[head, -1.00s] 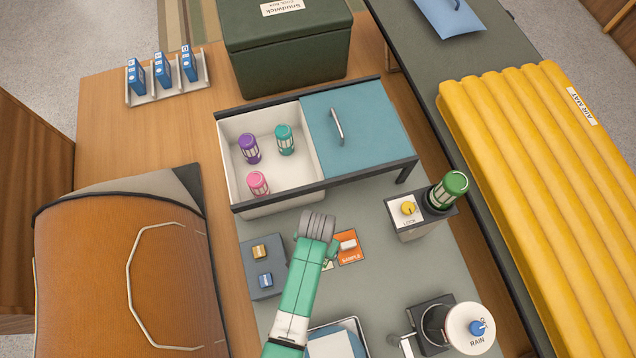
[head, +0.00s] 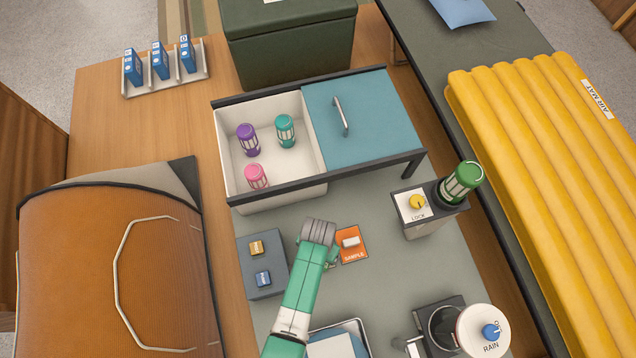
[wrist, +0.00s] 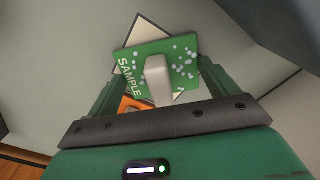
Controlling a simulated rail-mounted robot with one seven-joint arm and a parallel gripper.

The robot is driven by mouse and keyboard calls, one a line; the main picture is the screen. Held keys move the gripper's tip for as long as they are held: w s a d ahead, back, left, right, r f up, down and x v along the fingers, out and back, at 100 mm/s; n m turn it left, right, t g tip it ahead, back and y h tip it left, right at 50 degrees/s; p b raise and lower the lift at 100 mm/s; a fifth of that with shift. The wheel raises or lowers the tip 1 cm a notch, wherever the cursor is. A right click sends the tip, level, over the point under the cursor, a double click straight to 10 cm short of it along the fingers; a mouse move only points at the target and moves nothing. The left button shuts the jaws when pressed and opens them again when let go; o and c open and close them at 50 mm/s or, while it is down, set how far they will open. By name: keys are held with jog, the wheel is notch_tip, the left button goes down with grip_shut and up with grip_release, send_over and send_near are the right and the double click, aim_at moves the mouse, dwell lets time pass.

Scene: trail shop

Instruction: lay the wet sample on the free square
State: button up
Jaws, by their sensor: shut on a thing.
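In the wrist view my gripper (wrist: 155,85) is shut on the white grip block of a green sample card (wrist: 185,52) marked SAMPLE and dotted with pale water drops. A pale square with a dark outline (wrist: 143,30) shows partly behind the card, turned relative to it; the card hides most of it. I cannot tell whether the card touches it. An orange sample card (wrist: 130,103) lies beside it, partly hidden. In the head view the orange card (head: 352,256) with its white block lies just right of my gripper, whose fingers and load are mostly hidden by my arm.
A grey block (head: 262,285) with two small labelled pieces stands left of my gripper. The lantern bin with a blue lid (head: 365,120) is behind. The LOCK stand (head: 425,225) and RAIN device (head: 485,330) are to the right. A metal tray (head: 355,325) is in front.

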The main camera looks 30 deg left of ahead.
jog(key=shift+f, duration=0.1)
jog(key=o, duration=0.8)
jog(key=shift+o, duration=0.2)
notch_tip(320, 180, up, 12)
jog(key=p, duration=0.6)
